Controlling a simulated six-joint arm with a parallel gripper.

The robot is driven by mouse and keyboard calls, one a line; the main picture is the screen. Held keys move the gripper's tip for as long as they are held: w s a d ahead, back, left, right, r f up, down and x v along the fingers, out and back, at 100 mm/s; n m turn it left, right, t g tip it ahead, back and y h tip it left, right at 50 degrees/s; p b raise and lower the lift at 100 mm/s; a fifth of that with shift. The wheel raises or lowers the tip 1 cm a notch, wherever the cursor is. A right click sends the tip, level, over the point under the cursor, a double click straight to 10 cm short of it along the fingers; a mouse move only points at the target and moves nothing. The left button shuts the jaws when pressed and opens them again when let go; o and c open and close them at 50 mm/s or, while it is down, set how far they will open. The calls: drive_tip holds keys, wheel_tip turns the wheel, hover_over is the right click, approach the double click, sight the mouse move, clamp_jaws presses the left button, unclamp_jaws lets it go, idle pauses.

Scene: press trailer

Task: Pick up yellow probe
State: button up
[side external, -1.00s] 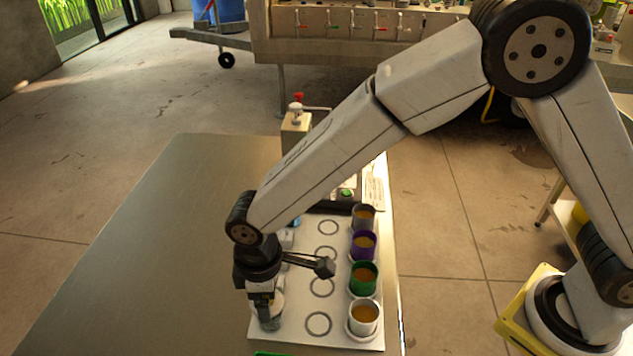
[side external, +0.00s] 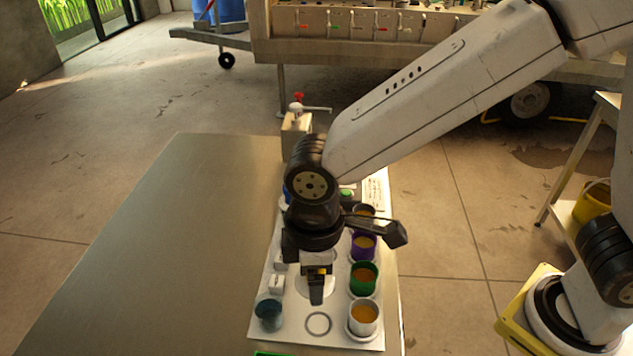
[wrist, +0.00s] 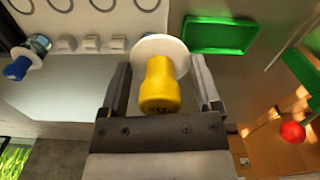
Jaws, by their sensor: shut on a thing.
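The yellow probe (wrist: 160,85) sits between my gripper's two fingers in the wrist view, with a round white disc (wrist: 162,44) at its far end. My gripper (wrist: 162,66) is shut on it. In the side view my gripper (side external: 317,296) points down over the white board (side external: 285,337), left of the row of cups. Only a small yellow patch of the probe (side external: 319,270) shows there, and the gripper hides the rest.
A teal glass (side external: 269,313) stands at the board's front left. Several cups of amber liquid, including a green one (side external: 364,279) and a white one (side external: 363,317), line the right side. A green tray (wrist: 220,35) lies nearby. The table's left side (side external: 150,260) is bare.

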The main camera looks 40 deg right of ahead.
drive_tip(key=s+d+r, duration=0.2)
drive_tip(key=s+d, duration=0.1)
drive_tip(key=s, duration=0.1)
drive_tip(key=shift+s+r, duration=0.2)
drive_tip(key=shift+s, duration=0.15)
idle(0.6)
drive_tip(key=w+d+f+m, duration=0.3)
drive_tip(key=w+d+m, duration=0.1)
drive_tip(key=w+d, duration=0.4)
drive_tip(key=w+d+f+m, duration=0.3)
drive_tip(key=w+d+m, duration=0.2)
drive_tip(key=w+d, duration=0.4)
drive_tip(key=d, duration=0.4)
drive_tip(key=shift+w+d, duration=0.15)
drive_tip(key=shift+w, duration=0.15)
drive_tip(key=shift+f, duration=2.9)
drive_tip(key=shift+f, duration=0.55)
